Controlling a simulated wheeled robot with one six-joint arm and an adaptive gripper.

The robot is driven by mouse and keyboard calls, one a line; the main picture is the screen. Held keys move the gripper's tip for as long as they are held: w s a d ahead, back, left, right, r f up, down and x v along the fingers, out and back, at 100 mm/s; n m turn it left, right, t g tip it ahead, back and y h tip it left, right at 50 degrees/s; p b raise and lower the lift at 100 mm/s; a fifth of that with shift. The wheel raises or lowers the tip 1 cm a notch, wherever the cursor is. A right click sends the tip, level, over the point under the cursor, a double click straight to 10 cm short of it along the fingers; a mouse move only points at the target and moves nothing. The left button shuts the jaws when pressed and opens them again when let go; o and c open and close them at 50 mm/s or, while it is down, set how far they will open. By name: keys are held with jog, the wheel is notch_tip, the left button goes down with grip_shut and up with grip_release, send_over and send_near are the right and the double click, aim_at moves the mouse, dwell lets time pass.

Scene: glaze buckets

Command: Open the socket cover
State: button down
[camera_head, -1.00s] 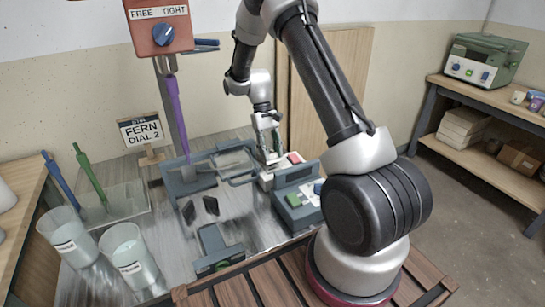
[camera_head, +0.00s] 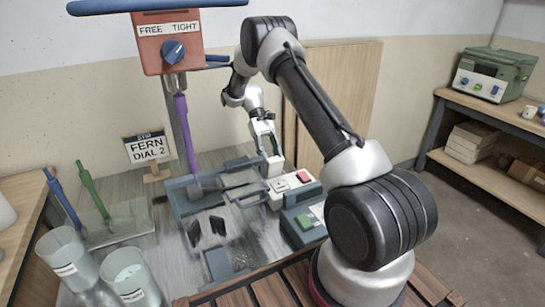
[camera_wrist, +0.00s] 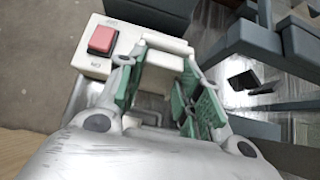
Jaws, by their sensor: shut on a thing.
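The white socket box (camera_head: 291,187) with a red rocker switch (camera_head: 304,177) stands at the back right of the bench. It also shows at upper left in the wrist view (camera_wrist: 90,66), with its red switch (camera_wrist: 102,40). My gripper (camera_head: 273,163) points down at the left end of this box. In the wrist view my gripper's green-padded fingers (camera_wrist: 163,98) stand apart on either side of a pale piece (camera_wrist: 163,60) at the box, which looks like the socket cover. The fingers hide part of it, and I cannot tell how far it is raised.
A grey device with a green button (camera_head: 305,221) stands just in front of the box. A grey frame (camera_head: 185,206) with clear panels lies to the left, under a purple stirrer (camera_head: 186,135) and a red dial head (camera_head: 173,45). Clear buckets (camera_head: 128,277) stand at front left.

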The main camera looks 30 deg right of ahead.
jog(key=shift+w+f+g, duration=0.2)
jog(key=shift+w+f, duration=0.2)
jog(key=shift+w, duration=0.2)
jog(key=shift+w+f+g, duration=0.2)
jog(key=shift+w+f, duration=0.15)
jog(key=shift+w, duration=0.2)
jog(key=shift+f, duration=0.1)
dwell(1.1)
jog(key=c, duration=1)
grip_release()
jog(key=shift+o, duration=0.2)
jog(key=shift+r, duration=0.25)
notch_tip(320, 180, up, 10)
jog(key=shift+f, duration=0.15)
